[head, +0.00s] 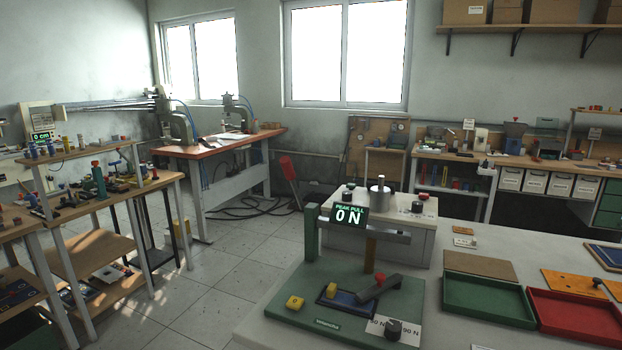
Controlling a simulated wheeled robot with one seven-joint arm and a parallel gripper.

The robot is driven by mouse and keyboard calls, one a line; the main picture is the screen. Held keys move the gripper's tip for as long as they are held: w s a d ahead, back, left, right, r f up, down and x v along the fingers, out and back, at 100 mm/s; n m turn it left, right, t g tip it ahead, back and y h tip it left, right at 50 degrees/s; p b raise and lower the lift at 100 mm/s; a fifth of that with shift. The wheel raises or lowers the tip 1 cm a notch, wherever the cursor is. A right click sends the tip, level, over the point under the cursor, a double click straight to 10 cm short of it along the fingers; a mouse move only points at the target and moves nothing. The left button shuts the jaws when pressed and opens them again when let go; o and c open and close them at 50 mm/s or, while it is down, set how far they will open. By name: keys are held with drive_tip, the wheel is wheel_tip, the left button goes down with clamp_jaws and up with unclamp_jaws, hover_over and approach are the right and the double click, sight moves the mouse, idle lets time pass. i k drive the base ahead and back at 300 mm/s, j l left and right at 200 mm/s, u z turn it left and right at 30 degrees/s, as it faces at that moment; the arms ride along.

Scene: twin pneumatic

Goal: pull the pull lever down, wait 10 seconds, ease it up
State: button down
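On a green base (290,305) at the front of the grey table, a green post (312,235) carries a grey horizontal bar (392,237). A short brown cylinder (369,255) hangs below the bar. A display (350,216) on it reads "PEAK PULL 0 N". Below, a dark lever (398,286) with a red knob (380,280) lies tilted over a blue-lined recess (345,299). I cannot tell for certain which part is the pull lever. My gripper is not in view.
A yellow block (294,303) and a black knob (394,329) by "50 N" and "90 N" labels sit on the base. A grey box (420,237) with a metal cylinder stands behind. Green (486,301) and red (575,318) trays lie right. Bare floor shows left of the table.

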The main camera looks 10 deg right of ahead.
sight(286, 166)
drive_tip(key=i+j+z, duration=0.2)
drive_tip(key=z, duration=0.15)
drive_tip(key=i+j+z, duration=0.15)
drive_tip(key=j+z, duration=0.2)
drive_tip(key=i+j, duration=0.15)
drive_tip(key=j, duration=0.25)
drive_tip(key=i+j+z, duration=0.1)
drive_tip(key=j, duration=0.3)
drive_tip(key=i+j, duration=0.25)
drive_tip(key=j, duration=0.15)
drive_tip(key=i+j+z, duration=0.1)
drive_tip(key=j, duration=0.3)
drive_tip(key=i+j, duration=0.2)
drive_tip(key=j, duration=0.25)
drive_tip(key=i+j+z, duration=0.1)
drive_tip(key=j, duration=0.3)
drive_tip(key=i+j, duration=0.2)
drive_tip(key=j, duration=0.25)
drive_tip(key=z, duration=0.05)
